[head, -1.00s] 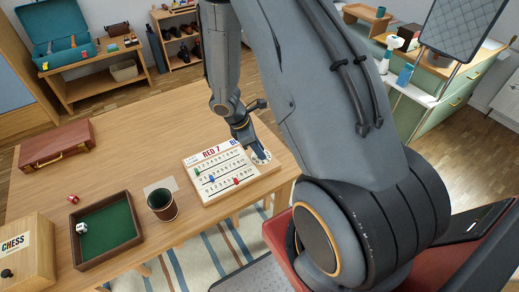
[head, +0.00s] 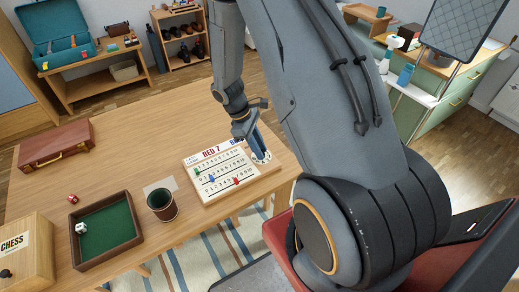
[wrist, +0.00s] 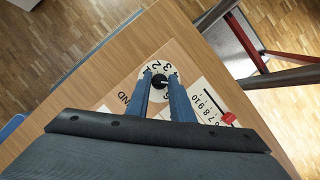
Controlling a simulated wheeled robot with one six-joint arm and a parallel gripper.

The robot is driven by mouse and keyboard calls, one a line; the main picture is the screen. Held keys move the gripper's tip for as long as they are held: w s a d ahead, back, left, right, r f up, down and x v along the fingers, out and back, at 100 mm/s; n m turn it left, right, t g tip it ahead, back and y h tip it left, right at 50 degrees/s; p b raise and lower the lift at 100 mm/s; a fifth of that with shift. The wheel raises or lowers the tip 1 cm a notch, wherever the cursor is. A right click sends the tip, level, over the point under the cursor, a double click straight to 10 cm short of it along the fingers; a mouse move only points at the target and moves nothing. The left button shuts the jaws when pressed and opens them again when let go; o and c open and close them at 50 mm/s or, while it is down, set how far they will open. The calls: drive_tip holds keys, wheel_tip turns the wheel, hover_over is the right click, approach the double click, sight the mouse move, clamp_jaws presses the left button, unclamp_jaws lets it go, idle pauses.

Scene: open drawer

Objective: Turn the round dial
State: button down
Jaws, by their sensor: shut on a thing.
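The round dial (head: 263,157) is a white disc with dark numerals at the right end of a white scoreboard (head: 213,190). In the wrist view the dial (wrist: 152,68) has a black knob (wrist: 160,82) at its middle. My gripper (head: 259,149) reaches down onto the dial from above. In the wrist view the two blue-grey fingers of my gripper (wrist: 161,77) stand on either side of the knob and are closed on it. The fingers hide parts of the disc's sides.
The scoreboard carries red, blue and green pegs. To its left on the wooden table (head: 125,170) are a dark cup (head: 162,205), a green-lined dice tray (head: 107,230), a red die (head: 73,199), a brown case (head: 56,144) and a chess box (head: 25,250).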

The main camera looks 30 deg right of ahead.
drive_tip(key=shift+m+y, duration=0.3)
drive_tip(key=shift+m, duration=0.8)
drive_tip(key=shift+d+g, duration=0.1)
drive_tip(key=shift+g, duration=0.3)
drive_tip(key=c, duration=1.5)
unclamp_jaws()
drive_tip(key=shift+c, duration=0.2)
drive_tip(key=b+v, duration=0.2)
drive_tip(key=v, duration=0.6)
drive_tip(key=shift+b, duration=0.4)
drive_tip(key=shift+s, duration=0.1)
